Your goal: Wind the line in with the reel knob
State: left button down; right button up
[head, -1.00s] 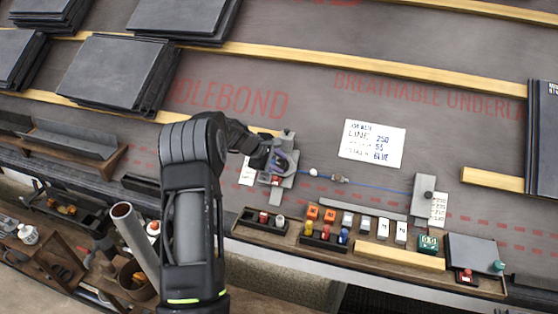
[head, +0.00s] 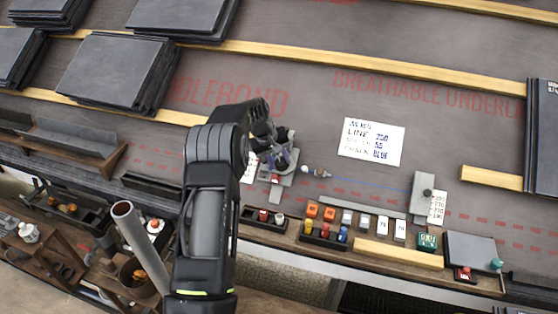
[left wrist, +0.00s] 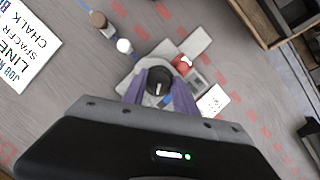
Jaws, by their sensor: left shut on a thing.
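The chalk-line reel, on a grey bracket (head: 276,188), sits on the dark underlay left of the job card. My left gripper (head: 283,158) is over it and hides most of the reel. In the left wrist view the purple fingers (left wrist: 160,94) are closed around the dark round knob (left wrist: 159,78), with a grey plate and a red part beside it. A thin blue line (head: 372,184) runs right from the reel towards a grey block (head: 422,191) with a dark peg. A small white and brown fitting (head: 318,172) lies just right of the reel. My right gripper is not in view.
The white job card (head: 372,142) lies above the line. Slate stacks (head: 118,72) stand at upper left, and wooden battens (head: 350,62) cross the roof.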

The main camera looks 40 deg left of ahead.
pick_arm(q)
jog(key=m+y, duration=0.1)
jog(key=m, duration=0.1)
jog(key=m+g, duration=0.1)
jog(key=m, duration=0.2)
jog(key=shift+d+m+y, duration=0.1)
jog(key=shift+m+y, duration=0.2)
jog(key=shift+y, duration=0.1)
dwell(0.3)
jog(key=c, duration=1)
grip_release()
jog(key=v, duration=0.8)
jog(key=shift+w, duration=0.1)
jog(key=shift+f, duration=0.15)
